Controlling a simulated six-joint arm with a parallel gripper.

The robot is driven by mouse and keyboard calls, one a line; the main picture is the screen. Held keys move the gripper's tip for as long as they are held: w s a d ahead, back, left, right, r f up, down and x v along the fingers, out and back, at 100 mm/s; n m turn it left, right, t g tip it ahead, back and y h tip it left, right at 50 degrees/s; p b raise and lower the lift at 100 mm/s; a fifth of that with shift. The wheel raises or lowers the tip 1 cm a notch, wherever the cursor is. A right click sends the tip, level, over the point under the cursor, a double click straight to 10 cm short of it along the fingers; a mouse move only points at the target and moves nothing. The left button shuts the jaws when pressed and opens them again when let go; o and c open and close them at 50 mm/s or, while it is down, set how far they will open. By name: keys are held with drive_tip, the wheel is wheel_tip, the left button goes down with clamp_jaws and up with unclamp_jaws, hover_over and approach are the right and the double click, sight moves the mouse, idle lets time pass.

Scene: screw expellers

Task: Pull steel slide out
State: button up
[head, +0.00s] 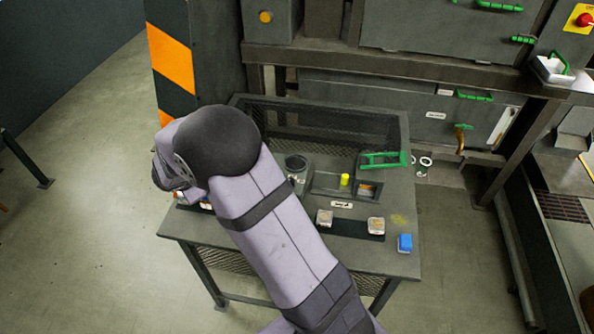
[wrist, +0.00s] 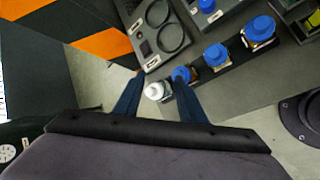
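No part is clearly marked as the steel slide. I cannot tell whether either belongs to the slide. My gripper (wrist: 158,78) shows in the wrist view with its two dark blue fingers apart. A white-capped bottle (wrist: 155,91) and a blue-capped one (wrist: 181,75) appear between or beyond the fingers; contact cannot be told. In the head view my arm hides the gripper, away from the machine panel.
A work table (head: 185,226) with a mesh back guard (head: 330,122) stands before the machine. A striped post (head: 172,58) stands behind my arm. Floor at left is clear.

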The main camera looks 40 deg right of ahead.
drive_tip(key=w+d+r+h+b, duration=0.1)
drive_tip(key=d+h+b, duration=0.15)
drive_tip(key=d, duration=0.75)
drive_tip(key=g+h+b, duration=0.4)
drive_tip(key=h+b, duration=0.2)
approach(344, 176)
drive_tip(key=w+a, duration=0.2)
drive_tip(key=w, duration=0.1)
drive_tip(key=w+a, duration=0.2)
drive_tip(key=w, duration=0.1)
drive_tip(key=w+a, duration=0.1)
drive_tip(key=w, duration=0.2)
drive_tip(key=shift+w+a+r, duration=0.2)
drive_tip(key=shift+w+a, duration=0.1)
drive_tip(key=shift+a, duration=0.1)
drive_tip(key=s+d+g, duration=0.1)
drive_tip(key=s+d, duration=0.1)
drive_tip(key=s+d+f+g+h+b, duration=0.1)
drive_tip(key=s+d, duration=0.1)
drive_tip(key=s, duration=0.1)
drive_tip(key=s+d+f+g+h+b, duration=0.1)
drive_tip(key=s+d, duration=0.1)
drive_tip(key=shift+s+f, duration=0.1)
drive_tip(key=shift+s, duration=0.25)
drive_tip(key=shift+p+x, duration=0.3)
drive_tip(key=shift+x, duration=3.4)
drive_tip(key=shift+c, duration=0.3)
